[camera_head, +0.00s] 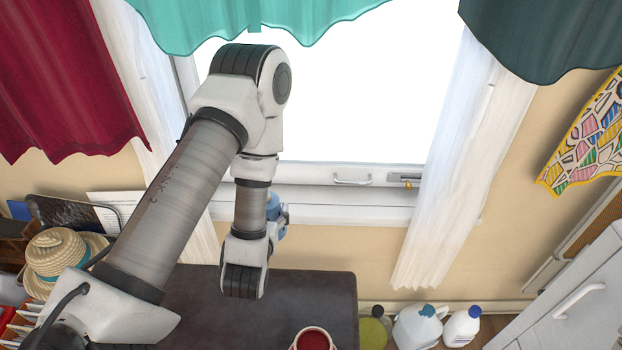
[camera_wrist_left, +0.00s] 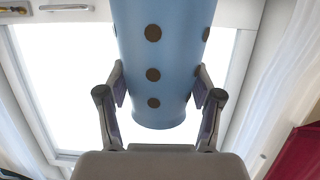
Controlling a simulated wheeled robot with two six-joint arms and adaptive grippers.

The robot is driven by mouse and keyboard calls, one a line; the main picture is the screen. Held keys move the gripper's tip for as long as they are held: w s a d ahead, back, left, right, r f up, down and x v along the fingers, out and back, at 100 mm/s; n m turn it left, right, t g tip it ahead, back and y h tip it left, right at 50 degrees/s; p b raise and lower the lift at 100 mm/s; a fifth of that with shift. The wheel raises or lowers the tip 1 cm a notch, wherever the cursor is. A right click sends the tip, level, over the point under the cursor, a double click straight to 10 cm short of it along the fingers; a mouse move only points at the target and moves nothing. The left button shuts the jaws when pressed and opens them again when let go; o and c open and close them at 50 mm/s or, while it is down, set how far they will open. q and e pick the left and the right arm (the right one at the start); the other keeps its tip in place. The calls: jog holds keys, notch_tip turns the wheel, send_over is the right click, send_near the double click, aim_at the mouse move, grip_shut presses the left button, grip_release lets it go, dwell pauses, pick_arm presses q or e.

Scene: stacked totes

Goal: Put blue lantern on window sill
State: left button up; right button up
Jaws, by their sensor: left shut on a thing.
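The blue lantern (camera_wrist_left: 165,60) is a light blue body with dark round spots and fills the upper middle of the left wrist view. My left gripper (camera_wrist_left: 160,90) is shut on it, one finger on each side. In the head view a small part of the blue lantern (camera_head: 273,206) shows beside my left wrist, which hides most of it and the gripper. The white window sill (camera_head: 350,214) runs below the bright window, behind my arm. The gap between lantern and sill cannot be told. My right gripper is not in view.
A dark brown top (camera_head: 325,290) with a red mug (camera_head: 312,340) lies below the sill. A straw hat (camera_head: 58,255) is at the left. White bottles (camera_head: 418,325) stand at lower right by a white cabinet (camera_head: 580,295). Curtains (camera_head: 465,150) flank the window.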

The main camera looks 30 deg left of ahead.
pick_arm(q)
jog(key=w+a+f+b, duration=0.1)
jog(key=w+a+b, duration=0.2)
jog(key=a+b, duration=0.1)
jog(key=w+a+f+b, duration=0.2)
jog(key=w+a+b, duration=0.2)
jog(key=w+a+f+b, duration=0.2)
jog(key=w+a+b, duration=0.1)
jog(key=a, duration=0.1)
jog(key=shift+w+f+b, duration=0.1)
jog(key=shift+w+b, duration=0.15)
jog(key=shift+b, duration=0.15)
jog(key=shift+f, duration=0.15)
jog(key=o, duration=1.4)
jog(key=shift+o, duration=0.2)
